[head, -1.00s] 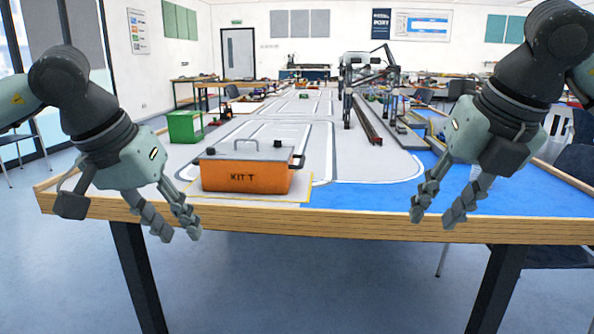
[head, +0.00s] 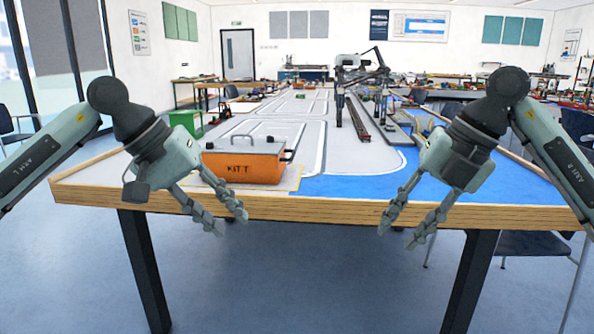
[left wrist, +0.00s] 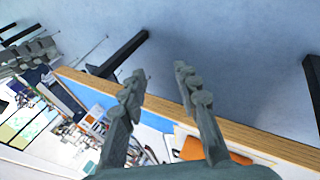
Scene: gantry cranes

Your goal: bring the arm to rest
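My left gripper (head: 226,220) hangs open and empty in front of the table's near edge, just below and left of the orange box's front. In the left wrist view its two fingers (left wrist: 157,88) stand apart with nothing between them. My right gripper (head: 400,226) hangs open and empty in front of the table's near edge, right of centre. Both grippers point downward and are apart from any object.
An orange box marked KIT T (head: 243,168) with a grey lid sits on the table's near left. A green box (head: 185,122) stands behind it. A dark gantry crane model (head: 358,75) stands further back. The wooden table edge (head: 310,208) runs behind both grippers. The blue area (head: 345,186) at the front is bare.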

